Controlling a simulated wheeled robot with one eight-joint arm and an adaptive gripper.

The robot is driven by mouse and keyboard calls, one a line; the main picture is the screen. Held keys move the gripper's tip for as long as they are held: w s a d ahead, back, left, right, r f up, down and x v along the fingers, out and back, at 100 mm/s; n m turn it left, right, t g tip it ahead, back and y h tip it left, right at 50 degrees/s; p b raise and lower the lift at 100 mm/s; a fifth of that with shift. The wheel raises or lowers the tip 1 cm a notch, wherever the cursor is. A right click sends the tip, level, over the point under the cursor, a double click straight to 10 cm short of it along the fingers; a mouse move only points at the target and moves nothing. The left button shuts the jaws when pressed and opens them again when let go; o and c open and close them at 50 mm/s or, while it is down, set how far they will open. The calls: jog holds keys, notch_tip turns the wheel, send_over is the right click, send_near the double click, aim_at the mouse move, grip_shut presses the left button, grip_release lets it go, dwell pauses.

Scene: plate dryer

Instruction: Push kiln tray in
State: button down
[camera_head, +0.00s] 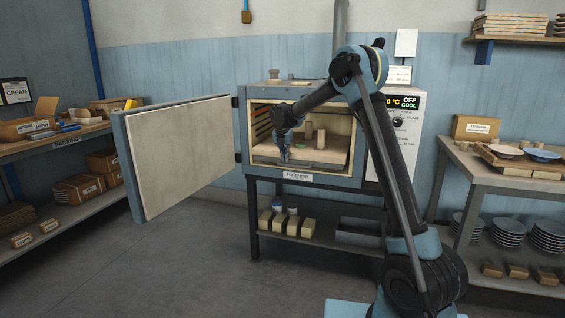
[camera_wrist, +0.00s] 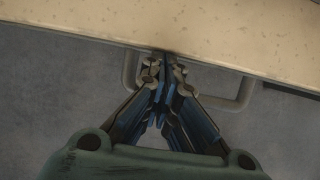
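The kiln tray (camera_head: 325,154) is a tan slab inside the open kiln (camera_head: 300,181), with its front edge near the kiln mouth. In the wrist view the tray (camera_wrist: 230,45) crosses the top as a speckled band, with a grey U-shaped handle (camera_wrist: 246,92) at its front edge. My gripper (camera_head: 285,157) is at the kiln mouth, at the tray's front. In the wrist view my gripper (camera_wrist: 163,62) has its fingertips together at the tray edge, between the handle's two legs. I cannot tell whether they touch the edge. The fingers hide the handle's middle.
Cylindrical pieces (camera_head: 321,138) stand on the tray. The kiln door (camera_head: 183,150) is swung wide open to the left. Shelves (camera_head: 60,147) stand at left and a table (camera_head: 500,180) with dishes at right. Floor in front of the kiln is clear.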

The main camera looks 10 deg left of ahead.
aim_at(292, 147)
jog(key=w, duration=0.7)
jog(key=w+d, duration=0.1)
jog(key=w, duration=0.3)
jog(key=shift+w+d, duration=0.1)
jog(key=shift+w, duration=0.3)
jog(key=shift+w+r, duration=0.1)
jog(key=shift+w, duration=0.05)
jog(key=shift+r, duration=0.1)
